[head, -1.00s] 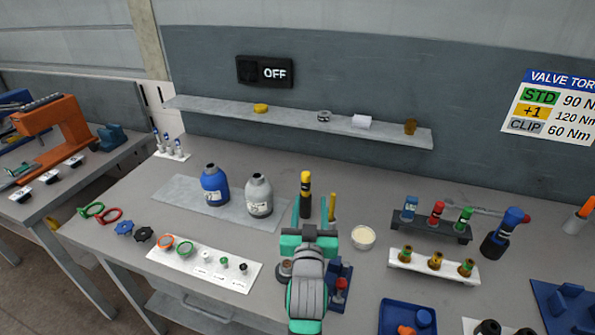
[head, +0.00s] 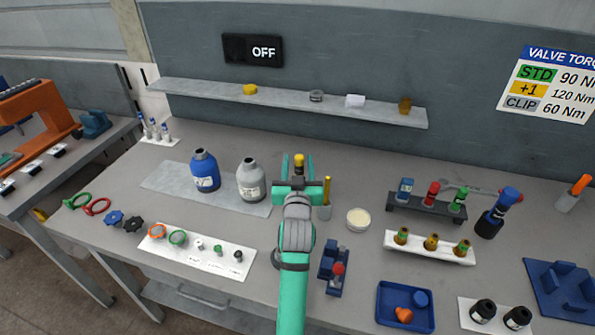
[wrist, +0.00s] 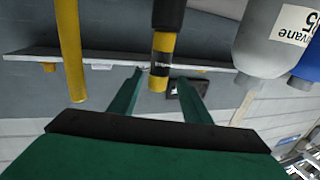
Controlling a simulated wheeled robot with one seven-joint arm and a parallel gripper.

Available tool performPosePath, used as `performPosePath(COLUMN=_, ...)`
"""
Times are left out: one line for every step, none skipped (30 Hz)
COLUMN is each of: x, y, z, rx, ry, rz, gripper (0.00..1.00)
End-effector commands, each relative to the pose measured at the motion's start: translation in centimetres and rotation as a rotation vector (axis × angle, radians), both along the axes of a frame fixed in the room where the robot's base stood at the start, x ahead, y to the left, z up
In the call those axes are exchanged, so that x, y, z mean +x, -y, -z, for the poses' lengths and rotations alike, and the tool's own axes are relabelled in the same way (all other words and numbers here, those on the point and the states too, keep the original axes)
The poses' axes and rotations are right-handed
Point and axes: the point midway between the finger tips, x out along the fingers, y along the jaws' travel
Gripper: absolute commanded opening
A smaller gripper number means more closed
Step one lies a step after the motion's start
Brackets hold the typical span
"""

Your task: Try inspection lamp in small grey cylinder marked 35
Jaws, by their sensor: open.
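The inspection lamp (wrist: 163,45), black with a yellow, dark-banded end, stands upright behind my gripper. Its yellow top shows in the head view (head: 299,160); its lower part is hidden there by my gripper. My gripper (head: 299,163) is open, with one finger on each side of the lamp; I cannot tell whether either touches it. The small grey cylinder (head: 251,182), with an open dark neck and white label, stands just left of my gripper on a grey mat. It shows upside down in the wrist view (wrist: 262,38), its label partly cut off.
A blue cylinder (head: 205,172) stands left of the grey one. A yellow stick (head: 327,189) in a small cup is close right of my gripper, with a cream dish (head: 358,219) beyond. A wall shelf (head: 290,101) runs behind. An OFF sign (head: 252,50) hangs above it.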

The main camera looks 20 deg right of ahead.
Motion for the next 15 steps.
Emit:
performPosePath(x=0.6, y=0.4, z=0.0, rx=0.001, ry=0.000, rz=0.003, gripper=0.44)
performPosePath(x=0.9, y=0.5, z=-0.1, rx=0.001, ry=0.001, rz=0.003, gripper=0.44)
performPosePath(x=1.2, y=0.7, z=-0.1, rx=0.000, ry=0.001, rz=0.003, gripper=0.44)
performPosePath(x=1.4, y=0.7, z=0.0, rx=0.000, ry=0.000, rz=0.002, gripper=0.44)
performPosePath(x=1.5, y=0.7, z=0.0, rx=0.000, ry=0.001, rz=0.002, gripper=0.44)
performPosePath(x=1.6, y=0.7, z=0.0, rx=-0.001, ry=0.001, rz=0.001, gripper=0.44)
performPosePath(x=1.7, y=0.6, z=0.0, rx=-0.001, ry=0.001, rz=0.001, gripper=0.44)
performPosePath(x=1.7, y=0.6, z=0.0, rx=-0.001, ry=0.001, rz=0.000, gripper=0.44)
performPosePath(x=1.7, y=0.5, z=0.0, rx=-0.001, ry=0.001, rz=-0.001, gripper=0.44)
performPosePath(x=1.7, y=0.5, z=0.0, rx=-0.001, ry=0.001, rz=-0.001, gripper=0.44)
performPosePath(x=1.7, y=0.5, z=0.0, rx=-0.001, ry=0.001, rz=-0.002, gripper=0.44)
performPosePath(x=1.7, y=0.4, z=0.0, rx=-0.001, ry=0.001, rz=-0.002, gripper=0.44)
performPosePath(x=1.7, y=0.4, z=0.0, rx=-0.001, ry=0.001, rz=-0.002, gripper=0.39)
performPosePath(x=1.7, y=0.4, z=0.0, rx=-0.001, ry=0.001, rz=-0.002, gripper=0.32)
performPosePath(x=1.7, y=0.4, z=0.0, rx=-0.001, ry=0.001, rz=-0.003, gripper=0.22)
